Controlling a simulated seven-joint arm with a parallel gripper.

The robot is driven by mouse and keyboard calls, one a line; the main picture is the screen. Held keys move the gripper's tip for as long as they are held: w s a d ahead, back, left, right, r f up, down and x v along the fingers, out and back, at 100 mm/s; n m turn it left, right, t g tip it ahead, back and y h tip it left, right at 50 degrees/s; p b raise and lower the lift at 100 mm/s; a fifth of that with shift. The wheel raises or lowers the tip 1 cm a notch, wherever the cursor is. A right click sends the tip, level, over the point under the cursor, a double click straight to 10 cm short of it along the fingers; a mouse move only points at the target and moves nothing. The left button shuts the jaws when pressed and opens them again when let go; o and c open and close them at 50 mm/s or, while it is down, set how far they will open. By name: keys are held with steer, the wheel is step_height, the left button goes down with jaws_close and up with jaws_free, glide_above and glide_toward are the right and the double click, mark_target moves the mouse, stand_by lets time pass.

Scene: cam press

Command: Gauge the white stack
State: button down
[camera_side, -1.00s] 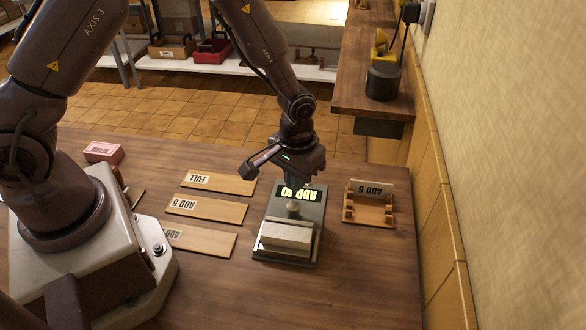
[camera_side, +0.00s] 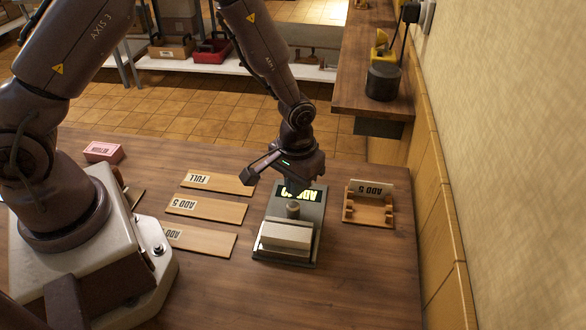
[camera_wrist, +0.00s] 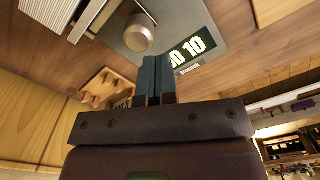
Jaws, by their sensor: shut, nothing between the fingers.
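The white stack (camera_side: 286,236) lies in the front part of the grey press (camera_side: 302,215), under a metal bar; its edge also shows in the wrist view (camera_wrist: 53,10). A round knob (camera_side: 293,209) stands on the press behind the stack, and it is large in the wrist view (camera_wrist: 139,36). A lit display (camera_wrist: 193,50) on the press ends in "10" in the wrist view; my gripper partly covers it. My gripper (camera_side: 303,188) is shut and empty, above the display end of the press. Its closed fingers (camera_wrist: 155,80) point toward the knob in the wrist view.
Wooden boards marked "FULL" (camera_side: 218,183), "ADD 5" (camera_side: 206,209) and "ADD" (camera_side: 200,240) lie left of the press. A wooden holder (camera_side: 368,211) with an "ADD 5" card (camera_side: 370,189) stands right. A pink block marked "RETURN" (camera_side: 103,152) sits near my base. The front table is clear.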

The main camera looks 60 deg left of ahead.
steer(key=shift+s+d+f, duration=0.1)
steer(key=shift+f, duration=0.5)
steer(key=shift+s+d+f, duration=0.1)
steer(key=shift+f, duration=0.45)
steer(key=shift+a+f, duration=0.15)
steer(key=shift+f, duration=0.3)
steer(key=shift+s, duration=0.15)
steer(key=shift+w+a+r, duration=0.1)
steer(key=shift+w+a, duration=0.4)
steer(key=shift+w, duration=0.2)
step_height(320, 180, up, 8)
stand_by(0.3)
steer(key=shift+w, duration=0.1)
